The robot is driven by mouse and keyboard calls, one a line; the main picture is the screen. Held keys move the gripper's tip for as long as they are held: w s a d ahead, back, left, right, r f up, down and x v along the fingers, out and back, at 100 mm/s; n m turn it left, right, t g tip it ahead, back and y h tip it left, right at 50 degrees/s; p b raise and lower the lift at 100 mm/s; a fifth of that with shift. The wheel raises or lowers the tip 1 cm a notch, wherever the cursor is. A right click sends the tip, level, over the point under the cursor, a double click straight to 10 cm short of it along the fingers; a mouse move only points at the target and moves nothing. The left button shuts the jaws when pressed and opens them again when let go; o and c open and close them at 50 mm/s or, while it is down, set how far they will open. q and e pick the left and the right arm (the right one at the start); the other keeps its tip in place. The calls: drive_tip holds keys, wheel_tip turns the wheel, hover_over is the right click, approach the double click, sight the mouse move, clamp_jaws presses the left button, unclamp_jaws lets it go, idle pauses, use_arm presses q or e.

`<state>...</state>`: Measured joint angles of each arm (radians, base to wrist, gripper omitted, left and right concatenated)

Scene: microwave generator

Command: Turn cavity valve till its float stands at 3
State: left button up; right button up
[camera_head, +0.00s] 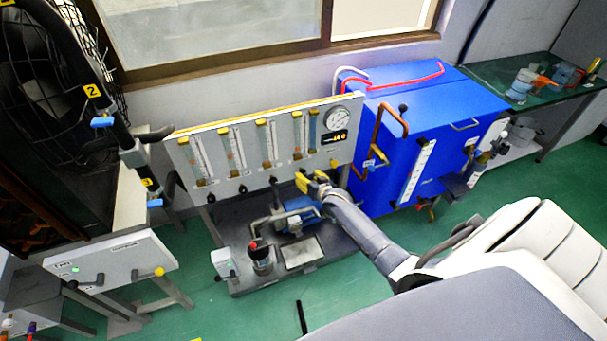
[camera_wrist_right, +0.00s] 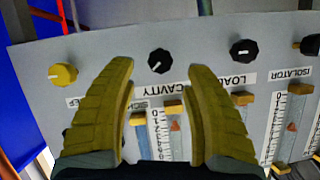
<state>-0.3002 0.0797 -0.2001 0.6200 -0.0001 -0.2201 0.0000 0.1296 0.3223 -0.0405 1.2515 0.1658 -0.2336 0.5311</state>
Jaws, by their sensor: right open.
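In the head view the right gripper (camera_head: 310,180) is at the lower right of the flow panel (camera_head: 222,180) and hides the knob. The cavity tube (camera_head: 298,134) rises above it. Its reddish float (camera_wrist_right: 175,126) shows between the fingers, but its reading is unclear. My left gripper is out of view.
Beside the cavity knob are the black LOAD knob (camera_wrist_right: 244,48) and a yellow knob (camera_wrist_right: 62,75). A round gauge (camera_head: 338,119) sits at the panel's right. A blue cabinet (camera_head: 440,120) stands to the right; a pump (camera_head: 297,214) sits below the panel.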

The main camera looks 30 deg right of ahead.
sight(304, 174)
drive_tip(key=shift+x, duration=2.15)
drive_tip(key=shift+c, duration=0.3)
clamp_jaws()
